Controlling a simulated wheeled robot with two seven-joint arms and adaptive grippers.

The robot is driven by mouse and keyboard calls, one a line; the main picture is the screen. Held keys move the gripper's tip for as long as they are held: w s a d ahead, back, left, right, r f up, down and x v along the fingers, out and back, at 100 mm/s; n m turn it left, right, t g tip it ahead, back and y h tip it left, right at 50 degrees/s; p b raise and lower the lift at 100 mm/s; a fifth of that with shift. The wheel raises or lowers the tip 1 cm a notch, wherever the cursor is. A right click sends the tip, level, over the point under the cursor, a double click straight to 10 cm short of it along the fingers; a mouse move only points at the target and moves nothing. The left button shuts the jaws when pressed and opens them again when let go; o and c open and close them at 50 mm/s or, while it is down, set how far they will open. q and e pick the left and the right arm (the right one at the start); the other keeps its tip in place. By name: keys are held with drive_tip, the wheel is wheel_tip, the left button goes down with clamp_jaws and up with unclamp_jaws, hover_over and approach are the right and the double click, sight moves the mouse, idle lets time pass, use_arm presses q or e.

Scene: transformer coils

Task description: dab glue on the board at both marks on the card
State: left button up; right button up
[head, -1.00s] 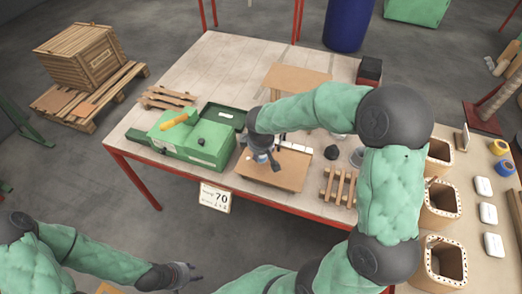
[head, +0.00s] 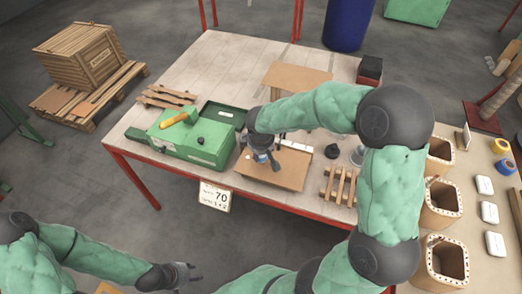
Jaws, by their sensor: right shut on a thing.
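The brown board (head: 290,172) lies flat near the front edge of the table. The card (head: 215,197) hangs at the table's front edge and reads 70, with smaller print below that is hard to read. My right gripper (head: 263,157) is over the left half of the board, pointing down. It is shut on a small bluish thing, probably the glue bottle, mostly hidden by the fingers; whether its tip touches the board I cannot tell. A small pale spot shows near the board's left edge. My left gripper (head: 186,273) is open and empty, low in front of the table.
A green machine (head: 195,140) with a yellow handle (head: 174,119) stands left of the board. Small white blocks (head: 297,145) lie behind it, and a wooden slatted rack (head: 339,185) stands to its right. Wooden coil frames (head: 441,202) stand on the right-hand table. The table's back left is clear.

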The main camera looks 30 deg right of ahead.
drive_tip(key=shift+r, duration=0.15)
drive_tip(key=shift+r+p, duration=1.85)
drive_tip(key=shift+r, duration=0.5)
